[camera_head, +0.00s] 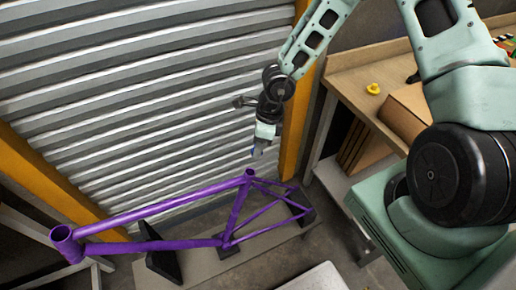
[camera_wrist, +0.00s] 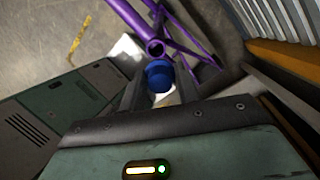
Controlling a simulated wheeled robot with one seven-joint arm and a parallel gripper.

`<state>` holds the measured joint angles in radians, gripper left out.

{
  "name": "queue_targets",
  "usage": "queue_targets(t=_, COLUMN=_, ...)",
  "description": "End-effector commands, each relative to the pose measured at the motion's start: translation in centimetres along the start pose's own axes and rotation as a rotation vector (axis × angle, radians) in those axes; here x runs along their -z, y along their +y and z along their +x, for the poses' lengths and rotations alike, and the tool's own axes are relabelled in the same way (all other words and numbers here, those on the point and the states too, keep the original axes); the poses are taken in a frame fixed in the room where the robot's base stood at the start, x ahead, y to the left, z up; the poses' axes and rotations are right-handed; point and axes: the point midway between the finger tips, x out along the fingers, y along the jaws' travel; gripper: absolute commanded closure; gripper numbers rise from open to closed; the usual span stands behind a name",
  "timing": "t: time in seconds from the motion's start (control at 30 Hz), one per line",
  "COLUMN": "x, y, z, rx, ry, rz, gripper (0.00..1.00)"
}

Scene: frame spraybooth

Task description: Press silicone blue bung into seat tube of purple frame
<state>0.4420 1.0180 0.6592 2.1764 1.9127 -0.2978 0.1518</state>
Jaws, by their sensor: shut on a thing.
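The purple frame (camera_head: 150,212) lies along a low bench in the head view, its wide head tube at the left. Its seat tube (camera_head: 236,210) rises to an open top near the frame's right part. In the wrist view the round open tube end (camera_wrist: 155,48) shows just beyond the bung. The blue bung (camera_wrist: 159,76) is between the fingers of my gripper (camera_wrist: 158,92), which is shut on it. In the head view my gripper (camera_head: 258,151) hangs above and slightly right of the seat tube top, apart from it. The bung's lower end is hidden in the wrist view.
A grey bench (camera_head: 205,262) and dark supports (camera_head: 163,261) carry the frame. A corrugated shutter (camera_head: 130,90) stands behind, with a yellow post (camera_head: 298,110) at its right. A wooden workbench (camera_head: 355,80) at right holds a yellow item (camera_head: 373,88) and a cardboard box (camera_head: 405,110).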

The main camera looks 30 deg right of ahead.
Motion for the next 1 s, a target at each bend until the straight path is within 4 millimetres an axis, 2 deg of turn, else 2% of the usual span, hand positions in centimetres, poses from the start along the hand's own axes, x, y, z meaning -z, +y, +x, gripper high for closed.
queue_targets(t=0.3, x=0.2, y=0.9, z=0.7, rx=0.014, ry=-0.030, rz=0.102, gripper=0.90)
queue_targets(t=0.8, x=0.1, y=0.9, z=0.3, rx=0.010, ry=-0.032, rz=0.111, gripper=0.90)
queue_targets(t=1.0, x=0.1, y=0.8, z=2.9, rx=0.011, ry=-0.032, rz=0.110, gripper=0.90)
